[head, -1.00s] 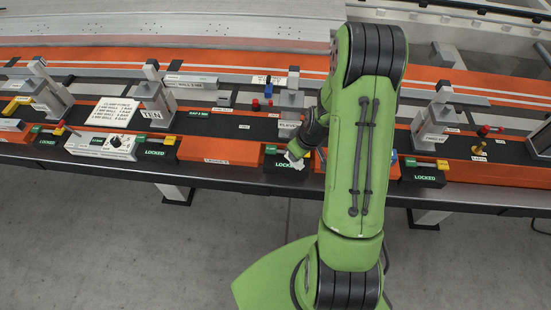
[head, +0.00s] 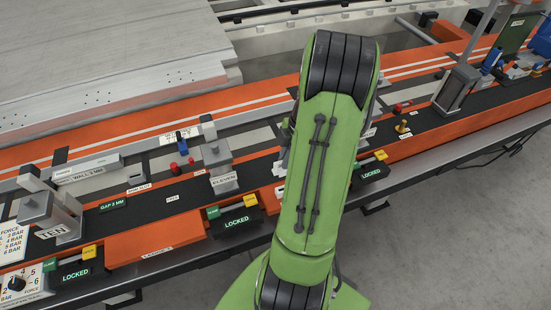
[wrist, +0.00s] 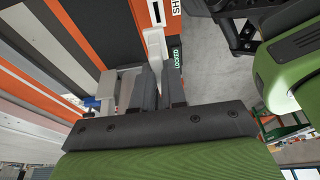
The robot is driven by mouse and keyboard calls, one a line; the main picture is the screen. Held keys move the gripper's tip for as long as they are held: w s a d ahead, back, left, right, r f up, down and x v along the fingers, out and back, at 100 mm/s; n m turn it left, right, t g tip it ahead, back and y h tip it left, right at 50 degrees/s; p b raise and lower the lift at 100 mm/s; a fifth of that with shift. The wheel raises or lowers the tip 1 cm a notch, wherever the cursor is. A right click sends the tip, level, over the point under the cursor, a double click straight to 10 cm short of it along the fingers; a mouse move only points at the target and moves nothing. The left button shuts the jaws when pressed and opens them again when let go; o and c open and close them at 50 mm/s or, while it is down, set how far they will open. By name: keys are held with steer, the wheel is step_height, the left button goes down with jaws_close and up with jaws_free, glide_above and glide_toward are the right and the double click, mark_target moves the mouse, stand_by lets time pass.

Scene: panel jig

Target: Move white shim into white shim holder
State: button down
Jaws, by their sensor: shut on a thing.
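In the wrist view, my gripper (wrist: 159,75) has its two dark fingers close together at the jig. A pale white piece (wrist: 154,46) shows at and between the fingertips. I take it as the white shim, held in the jaws. It lies over an orange block beside a black label reading LOCKED. A white holder cannot be told apart from this piece. A partly cut-off white label starting "SHI" (wrist: 175,6) is at the top edge. In the head view, my green arm hides the gripper and the shim.
A red-knobbed piece (head: 182,168) and a brass peg (head: 402,127) stand on the black strip.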

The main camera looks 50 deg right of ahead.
steer(key=shift+s+r, duration=0.1)
steer(key=shift+s, duration=0.2)
steer(key=shift+w+f, duration=0.15)
steer(key=shift+f, duration=0.05)
steer(key=shift+f+b, duration=0.35)
steer(key=shift+b, duration=0.25)
step_height(320, 180, down, 5)
steer(key=b, duration=0.4)
steer(key=shift+r, duration=0.1)
steer(key=shift+f+b, duration=2.1)
steer(key=shift+b, duration=0.4)
steer(key=c, duration=1.1)
jaws_free()
steer(key=shift+r, duration=0.15)
